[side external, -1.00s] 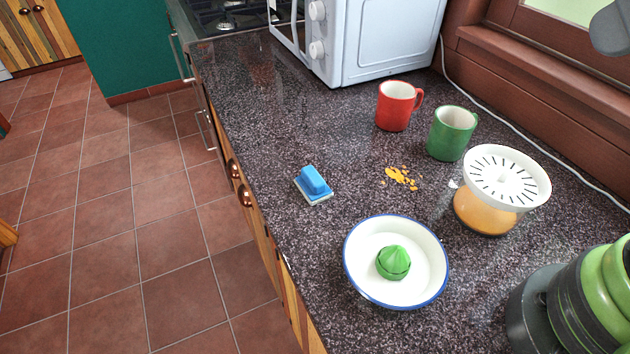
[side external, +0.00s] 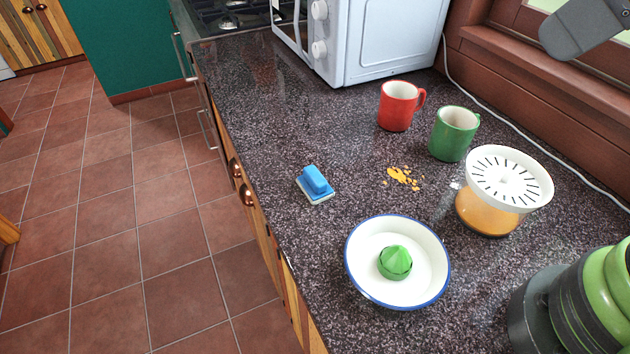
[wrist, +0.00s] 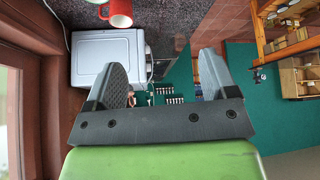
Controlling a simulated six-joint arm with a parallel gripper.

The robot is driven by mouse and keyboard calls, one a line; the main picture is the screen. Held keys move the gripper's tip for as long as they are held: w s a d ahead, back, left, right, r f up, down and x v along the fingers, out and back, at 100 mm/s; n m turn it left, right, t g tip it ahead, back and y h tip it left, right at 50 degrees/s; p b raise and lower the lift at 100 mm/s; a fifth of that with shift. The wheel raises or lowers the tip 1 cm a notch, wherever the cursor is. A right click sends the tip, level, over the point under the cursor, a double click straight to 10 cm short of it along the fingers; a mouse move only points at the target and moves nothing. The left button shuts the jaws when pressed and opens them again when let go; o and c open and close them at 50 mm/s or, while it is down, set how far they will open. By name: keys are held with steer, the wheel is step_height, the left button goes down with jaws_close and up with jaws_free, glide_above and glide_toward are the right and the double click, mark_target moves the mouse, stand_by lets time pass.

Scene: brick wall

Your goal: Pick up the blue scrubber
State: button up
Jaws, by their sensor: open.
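The blue scrubber (side external: 316,181) lies on the dark speckled counter near its left edge, blue handle up on a pale base. My gripper (wrist: 166,80) shows in the wrist view with its two grey fingers spread wide and nothing between them. It points out over the room, and the scrubber is not in the wrist view.
A white bowl (side external: 430,285) holding a green reamer (side external: 395,261) stands right of and nearer than the scrubber. Orange crumbs (side external: 402,176), a red mug (side external: 400,106), a green mug (side external: 453,134) and a juicer (side external: 487,210) are farther right. A white microwave (side external: 385,40) stands behind.

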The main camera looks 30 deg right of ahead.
steer(key=w+a+f+n, duration=0.4)
steer(key=w+n, duration=0.5)
steer(key=n, duration=0.3)
steer(key=n+g+h, duration=0.1)
steer(key=n+g, duration=0.1)
steer(key=n, duration=1.9)
glide_toward(314, 173)
steer(key=shift+n, duration=0.4)
steer(key=x, duration=0.5)
steer(key=shift+s, duration=0.15)
steer(key=shift+x, duration=3.05)
steer(key=shift+r, duration=0.1)
steer(key=shift+c, duration=0.3)
steer(key=c, duration=0.9)
